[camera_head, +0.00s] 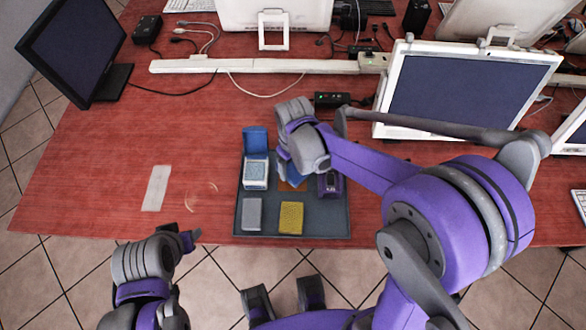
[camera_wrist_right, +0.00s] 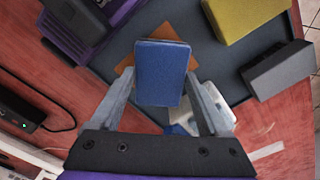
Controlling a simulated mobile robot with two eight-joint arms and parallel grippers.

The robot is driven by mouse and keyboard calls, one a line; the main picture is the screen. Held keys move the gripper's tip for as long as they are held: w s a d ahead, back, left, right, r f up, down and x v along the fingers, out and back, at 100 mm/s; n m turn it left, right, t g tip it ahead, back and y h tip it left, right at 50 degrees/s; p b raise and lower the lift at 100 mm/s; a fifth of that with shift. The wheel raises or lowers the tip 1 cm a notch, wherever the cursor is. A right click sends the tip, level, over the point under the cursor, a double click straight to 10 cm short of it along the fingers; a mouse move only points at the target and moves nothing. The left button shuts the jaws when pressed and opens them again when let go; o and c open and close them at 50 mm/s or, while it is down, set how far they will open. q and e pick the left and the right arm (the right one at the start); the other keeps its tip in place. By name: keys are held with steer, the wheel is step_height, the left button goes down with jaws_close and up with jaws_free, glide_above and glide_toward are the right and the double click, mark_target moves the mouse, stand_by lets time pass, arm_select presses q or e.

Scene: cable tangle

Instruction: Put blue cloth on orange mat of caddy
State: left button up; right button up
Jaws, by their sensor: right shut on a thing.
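The blue cloth (camera_wrist_right: 162,72), a folded-looking blue block, sits between the two fingers of my right gripper (camera_wrist_right: 160,85) in the wrist view. In the head view my right gripper (camera_head: 290,165) is over the back middle of the grey caddy (camera_head: 243,213) and mostly hides the cloth. The orange mat (camera_head: 292,186) shows just in front of the gripper, and its edges (camera_wrist_right: 126,66) show behind the cloth in the wrist view. I cannot tell whether the cloth touches the mat. My left gripper (camera_head: 187,240) is low at the table's front edge, away from the caddy; its jaws are unclear.
In the caddy, a white-and-blue item (camera_head: 256,174) and a blue piece (camera_head: 255,140) lie left of the mat, a purple item (camera_head: 330,185) right. A grey block (camera_head: 252,213) and yellow block (camera_head: 291,217) are in front. A monitor (camera_head: 455,90) stands behind right.

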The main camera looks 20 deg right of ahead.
steer(key=shift+f, duration=1.15)
steer(key=shift+f, duration=0.15)
steer(key=o, duration=1.1)
steer(key=shift+c, duration=0.2)
